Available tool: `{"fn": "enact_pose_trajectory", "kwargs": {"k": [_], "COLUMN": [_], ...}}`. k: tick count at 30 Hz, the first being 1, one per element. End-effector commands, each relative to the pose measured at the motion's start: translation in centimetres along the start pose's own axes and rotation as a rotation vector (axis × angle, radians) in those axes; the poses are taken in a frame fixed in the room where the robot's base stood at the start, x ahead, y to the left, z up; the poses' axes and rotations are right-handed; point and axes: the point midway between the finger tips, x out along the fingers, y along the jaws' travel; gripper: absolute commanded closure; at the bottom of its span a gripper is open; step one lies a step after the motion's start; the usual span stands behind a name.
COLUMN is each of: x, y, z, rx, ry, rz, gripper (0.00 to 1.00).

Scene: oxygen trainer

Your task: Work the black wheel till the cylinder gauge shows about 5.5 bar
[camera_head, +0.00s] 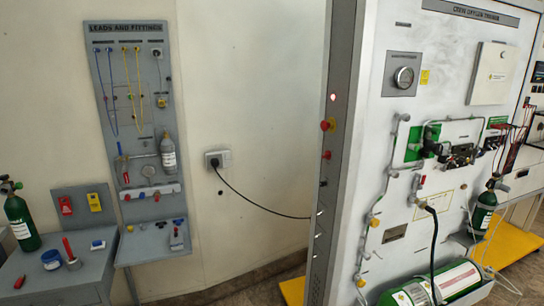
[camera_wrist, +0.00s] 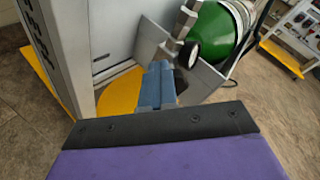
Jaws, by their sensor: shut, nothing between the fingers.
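My gripper (camera_wrist: 157,66) shows in the wrist view as blue fingers, shut and empty. It points toward the foot of the trainer cabinet, near the end of the large green cylinder (camera_wrist: 222,38). A small round black part with a pale face (camera_wrist: 187,55) is beside the cylinder's end, close to my fingertips; I cannot tell whether it is the wheel or a gauge, nor whether the fingers touch it. In the head view the green cylinder (camera_head: 445,284) lies low on the cabinet. A round dial (camera_head: 403,77) is high on its panel, too small to read. My gripper is outside the head view.
The white trainer cabinet (camera_head: 385,130) fills the right, with a pale hose line down its front. A yellow base plate (camera_wrist: 120,92) is below it. A grey tool board (camera_head: 135,110) and bench (camera_head: 60,275) stand left. Open floor (camera_wrist: 285,110) lies to the right in the wrist view.

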Motion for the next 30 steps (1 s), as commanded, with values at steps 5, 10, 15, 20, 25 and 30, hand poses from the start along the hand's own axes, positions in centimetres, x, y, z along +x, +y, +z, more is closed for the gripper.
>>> {"fn": "enact_pose_trajectory", "kwargs": {"k": [5, 10, 15, 20, 25, 30], "x": [-0.1, -0.8, -1.5, -3.2, -4.9, -6.5], "y": [-0.2, -0.1, -0.1, -0.2, -0.3, -0.2], "z": [1.7, 2.2, 1.7, 1.1, 0.5, 0.0], "rx": [0.009, 0.002, -0.002, -0.005, -0.003, -0.005], "ry": [-0.024, -0.024, -0.02, -0.013, -0.014, -0.012], "rz": [0.0, -0.004, -0.005, -0.002, -0.004, -0.002], "gripper": [1.0, 1.0, 1.0, 1.0, 1.0, 1.0]}}
